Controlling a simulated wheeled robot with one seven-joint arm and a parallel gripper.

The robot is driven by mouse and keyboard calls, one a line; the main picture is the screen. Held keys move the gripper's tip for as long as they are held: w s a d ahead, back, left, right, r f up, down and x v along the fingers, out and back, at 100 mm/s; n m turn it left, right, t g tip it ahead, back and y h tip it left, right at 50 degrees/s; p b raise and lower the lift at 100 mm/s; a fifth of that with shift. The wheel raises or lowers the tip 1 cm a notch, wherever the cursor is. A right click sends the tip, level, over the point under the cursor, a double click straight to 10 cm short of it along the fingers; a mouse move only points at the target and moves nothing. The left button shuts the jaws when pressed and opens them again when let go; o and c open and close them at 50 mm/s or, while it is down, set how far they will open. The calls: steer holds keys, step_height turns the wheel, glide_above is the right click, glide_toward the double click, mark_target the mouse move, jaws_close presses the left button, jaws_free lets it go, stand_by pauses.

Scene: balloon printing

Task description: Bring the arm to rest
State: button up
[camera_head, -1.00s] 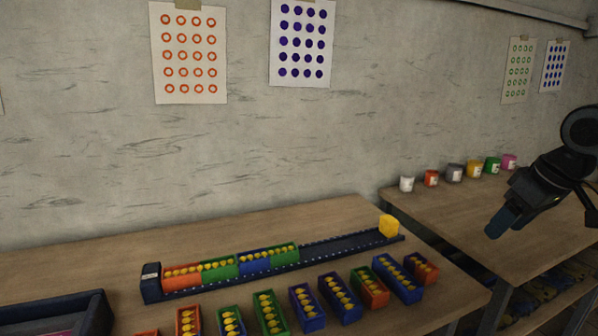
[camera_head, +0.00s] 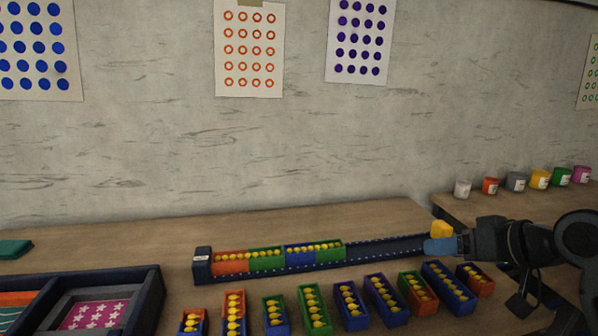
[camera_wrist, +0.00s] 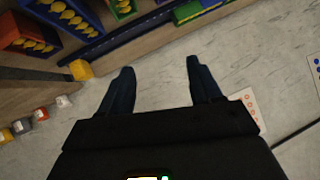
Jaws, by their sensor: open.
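My gripper (camera_head: 440,246) reaches in from the right in the head view, above the right end of the dark rail on the table. In the wrist view its two dark fingers (camera_wrist: 157,85) stand well apart with nothing between them. Behind them the wrist view shows the grey wall. A yellow block (camera_head: 441,229) at the rail's right end is partly hidden by my gripper in the head view. The same yellow block (camera_wrist: 81,70) shows left of the fingers in the wrist view, apart from them.
The dark rail (camera_head: 385,248) holds several orange, green and blue boxes of yellow pieces. More boxes (camera_head: 385,300) stand in front of it. A dark tray (camera_head: 150,293) is at the left. Paint pots (camera_head: 516,182) line the right table's back edge. Printed sheets hang on the wall.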

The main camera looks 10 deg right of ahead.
steer(key=s+a+f+m+t+h+b, duration=0.1)
steer(key=s+a+f+m+t, duration=0.15)
steer(key=s+a+f, duration=0.45)
steer(key=s+a+f+m+t+h+b, duration=0.1)
steer(key=s+a+f+m+t, duration=0.2)
steer(key=a, duration=0.5)
steer(key=s+a+f+g+h+b, duration=0.15)
steer(key=s+f, duration=0.25)
steer(key=s, duration=0.7)
steer(key=s+f+h, duration=0.2)
steer(key=s+f, duration=0.2)
steer(key=s, duration=0.7)
steer(key=s+d+r+n, duration=0.1)
steer(key=s+r+n, duration=0.1)
steer(key=s, duration=0.3)
steer(key=s+d+r+n+y, duration=0.1)
steer(key=s+d+r+n, duration=0.1)
steer(key=s, duration=0.4)
steer(key=shift+s+d+r+n, duration=0.15)
steer(key=shift+s+r+n, duration=0.2)
steer(key=shift+n, duration=0.5)
